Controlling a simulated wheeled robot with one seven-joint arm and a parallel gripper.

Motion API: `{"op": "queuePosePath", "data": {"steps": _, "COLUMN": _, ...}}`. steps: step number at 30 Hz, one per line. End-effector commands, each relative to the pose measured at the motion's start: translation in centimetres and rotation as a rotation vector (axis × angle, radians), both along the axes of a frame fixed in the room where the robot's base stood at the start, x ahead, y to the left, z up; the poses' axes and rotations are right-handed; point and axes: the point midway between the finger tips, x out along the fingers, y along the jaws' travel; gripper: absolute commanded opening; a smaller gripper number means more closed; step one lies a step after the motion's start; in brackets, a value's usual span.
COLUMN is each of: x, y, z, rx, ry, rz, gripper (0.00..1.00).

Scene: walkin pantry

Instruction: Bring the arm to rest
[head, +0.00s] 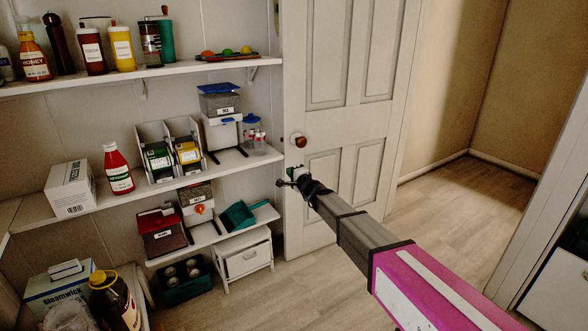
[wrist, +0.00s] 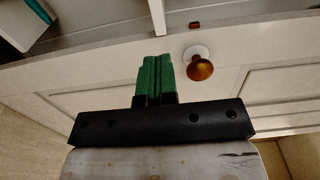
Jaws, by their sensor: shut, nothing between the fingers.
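My gripper (head: 284,184) is at the end of my arm, which reaches from the lower right of the head view toward the shelves and the white door. In the wrist view its green fingers (wrist: 155,79) are together with nothing between them. The white door (head: 345,120) stands behind the gripper. Its brown round knob (head: 299,141) is a little above the gripper in the head view. The knob also shows in the wrist view (wrist: 201,68), to the right of the fingers and apart from them in the picture.
The middle shelf (head: 225,163) holds dispensers, a ketchup bottle (head: 118,170) and a white box (head: 71,188). The upper shelf (head: 150,72) holds bottles and mills. A white step stool (head: 245,258) stands below. Open wooden floor (head: 450,205) lies at the right, past the door.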

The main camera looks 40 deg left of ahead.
Motion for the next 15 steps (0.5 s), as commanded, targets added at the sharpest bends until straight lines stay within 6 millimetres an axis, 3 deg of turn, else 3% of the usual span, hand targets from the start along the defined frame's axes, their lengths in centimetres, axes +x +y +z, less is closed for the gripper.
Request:
{"op": "queuePosePath", "data": {"steps": 1, "x": -1.2, "y": -0.6, "z": 0.1, "rx": 0.000, "ry": 0.001, "rz": 0.001, "gripper": 0.00}}
{"op": "queuePosePath", "data": {"steps": 6, "x": -3.0, "y": -1.0, "z": 0.0, "rx": -0.001, "ry": 0.000, "rz": 0.000, "gripper": 0.00}}
{"op": "queuePosePath", "data": {"steps": 15, "x": -2.7, "y": -1.8, "z": 0.0, "rx": -0.005, "ry": -0.012, "rz": 0.000, "gripper": 0.00}}
